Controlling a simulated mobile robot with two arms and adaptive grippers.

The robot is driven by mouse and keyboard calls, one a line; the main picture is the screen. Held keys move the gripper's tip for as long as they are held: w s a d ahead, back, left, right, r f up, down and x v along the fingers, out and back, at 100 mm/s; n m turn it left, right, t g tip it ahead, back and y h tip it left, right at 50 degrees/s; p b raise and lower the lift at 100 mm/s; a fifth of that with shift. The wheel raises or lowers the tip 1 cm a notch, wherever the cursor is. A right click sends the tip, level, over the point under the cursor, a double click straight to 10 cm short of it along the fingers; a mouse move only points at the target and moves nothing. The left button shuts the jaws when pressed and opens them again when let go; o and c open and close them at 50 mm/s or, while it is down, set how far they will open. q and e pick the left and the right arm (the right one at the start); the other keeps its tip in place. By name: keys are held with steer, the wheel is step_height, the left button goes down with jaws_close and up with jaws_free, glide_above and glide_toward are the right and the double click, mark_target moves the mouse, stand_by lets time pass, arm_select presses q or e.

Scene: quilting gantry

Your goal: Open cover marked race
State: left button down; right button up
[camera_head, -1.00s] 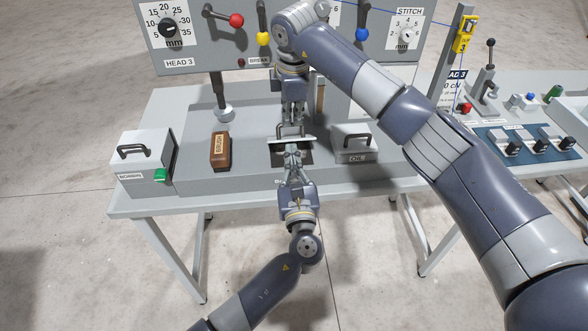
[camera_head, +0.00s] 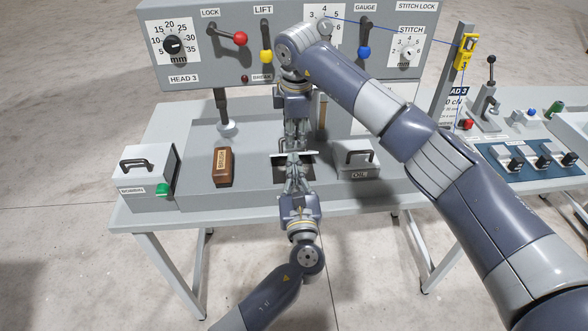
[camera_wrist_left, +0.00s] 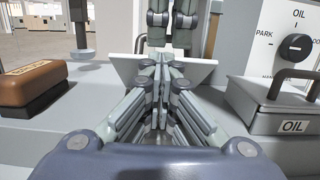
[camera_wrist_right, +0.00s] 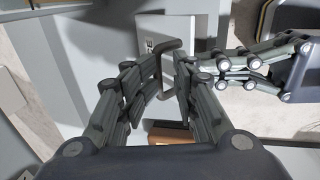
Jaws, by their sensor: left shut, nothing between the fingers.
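The cover is a pale plate (camera_head: 294,154) raised and tilted over a dark opening (camera_head: 308,171) in the bed. In the left wrist view the plate (camera_wrist_left: 203,72) stands just beyond my left fingertips. My left gripper (camera_head: 293,161) is shut and empty, its tips at the plate's near side; contact is hard to tell. My right gripper (camera_head: 294,145) comes from above on the far side, fingers apart. In the right wrist view a grey handle (camera_wrist_right: 176,46) on the plate lies by its fingertips (camera_wrist_right: 168,75), and my left gripper comes in from the right.
A brown brush (camera_head: 223,167) lies left of the cover. An OIL box (camera_head: 355,172) with a handle stands close on the right. A BOBBIN box (camera_head: 146,178) is at far left. The head panel (camera_head: 215,62) with levers rises behind. The bed's front is clear.

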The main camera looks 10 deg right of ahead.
arm_select(q)
steer(key=shift+w+a+f, duration=0.1)
steer(key=shift+w+a, duration=0.05)
steer(key=shift+w, duration=0.1)
arm_select(e)
steer(key=shift+f, duration=0.5)
arm_select(q)
steer(key=shift+f, duration=0.15)
arm_select(e)
steer(key=shift+s+r, duration=0.1)
steer(key=shift+r, duration=0.05)
